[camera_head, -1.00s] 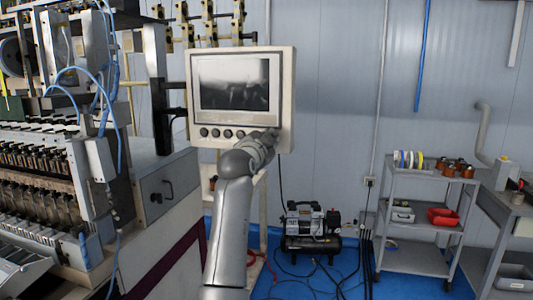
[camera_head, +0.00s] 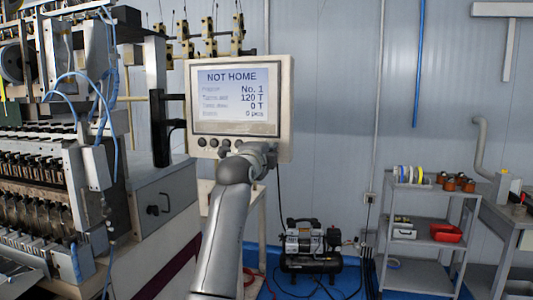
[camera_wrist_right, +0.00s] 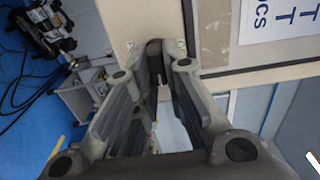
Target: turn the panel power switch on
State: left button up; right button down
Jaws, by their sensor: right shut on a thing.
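The control panel (camera_head: 285,100) is a beige box with a lit screen (camera_head: 238,110) reading "NOT HOME", "No. 1" and "120 T". Several dark round buttons (camera_head: 213,143) line its lower edge. My right gripper (camera_head: 266,150) is at the panel's lower right corner and hides the power switch in the head view. In the right wrist view, my right gripper (camera_wrist_right: 157,66) has its fingertips closed around the dark switch knob (camera_wrist_right: 154,47) on the beige panel face. Part of the lit screen (camera_wrist_right: 277,20) also shows there. My left gripper is not in view.
The coil winder (camera_head: 60,150) fills the left side. A compressor (camera_head: 311,245) stands on the blue floor below the panel, with cables nearby. A grey cart (camera_head: 418,228) with spools and a red bin (camera_head: 446,232) stands at the right.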

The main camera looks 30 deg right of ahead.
jog(key=shift+r, duration=0.2)
dwell(0.3)
jog(key=c, duration=1.6)
grip_release()
jog(key=shift+c, duration=0.2)
jog(key=shift+o, duration=0.7)
jog(key=shift+d+f, duration=0.1)
jog(key=shift+f, duration=0.1)
jog(key=shift+w, duration=0.1)
